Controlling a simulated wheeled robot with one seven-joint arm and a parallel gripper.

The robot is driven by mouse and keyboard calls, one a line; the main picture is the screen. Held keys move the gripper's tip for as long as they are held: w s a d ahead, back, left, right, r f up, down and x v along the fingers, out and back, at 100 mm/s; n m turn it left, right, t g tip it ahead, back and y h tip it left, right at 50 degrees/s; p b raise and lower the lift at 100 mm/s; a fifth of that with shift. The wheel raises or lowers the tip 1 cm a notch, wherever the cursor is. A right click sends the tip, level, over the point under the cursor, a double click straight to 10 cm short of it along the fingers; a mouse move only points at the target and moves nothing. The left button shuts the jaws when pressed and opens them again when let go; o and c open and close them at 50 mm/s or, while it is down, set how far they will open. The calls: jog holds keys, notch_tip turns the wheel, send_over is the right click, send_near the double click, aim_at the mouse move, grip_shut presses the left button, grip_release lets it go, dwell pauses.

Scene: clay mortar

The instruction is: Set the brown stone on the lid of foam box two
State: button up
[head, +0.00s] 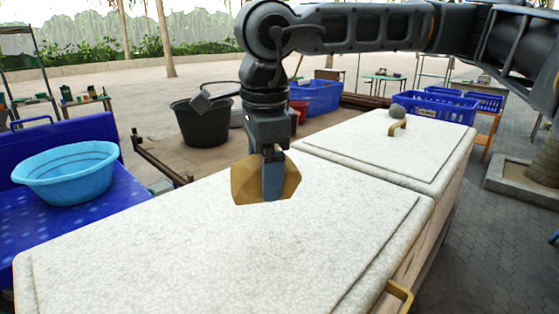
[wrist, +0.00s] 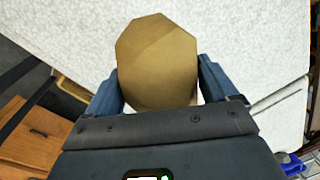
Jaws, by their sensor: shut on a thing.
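The brown stone (head: 243,181) is a faceted tan-brown lump in the middle of the head view. My gripper (head: 272,180) is shut on it, pointing down, with one blue finger across its front. In the wrist view the stone (wrist: 158,62) sits between the two blue fingers of my gripper (wrist: 160,85). Under it is the near white speckled foam box lid (head: 200,250). I cannot tell whether the stone touches this lid. A second white foam box lid (head: 350,150) lies behind to the right. No number shows on either box.
A grey stone (head: 397,111) and a brass handle (head: 398,126) are on the far lid. A light-blue basin (head: 70,175) stands on a blue surface at left. A black tub (head: 203,125) and blue crates (head: 440,106) stand behind. The near lid is otherwise clear.

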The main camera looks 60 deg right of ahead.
jog(key=shift+a+f+b, duration=0.1)
jog(key=shift+f+b, duration=1.1)
jog(key=shift+f, duration=1.55)
jog(key=shift+f+b, duration=1.1)
jog(key=shift+b, duration=0.3)
jog(key=shift+f+b, duration=0.6)
jog(key=shift+b, duration=0.6)
jog(key=o, duration=1.8)
jog(key=shift+r+p, duration=2.1)
jog(key=shift+r, duration=2.9)
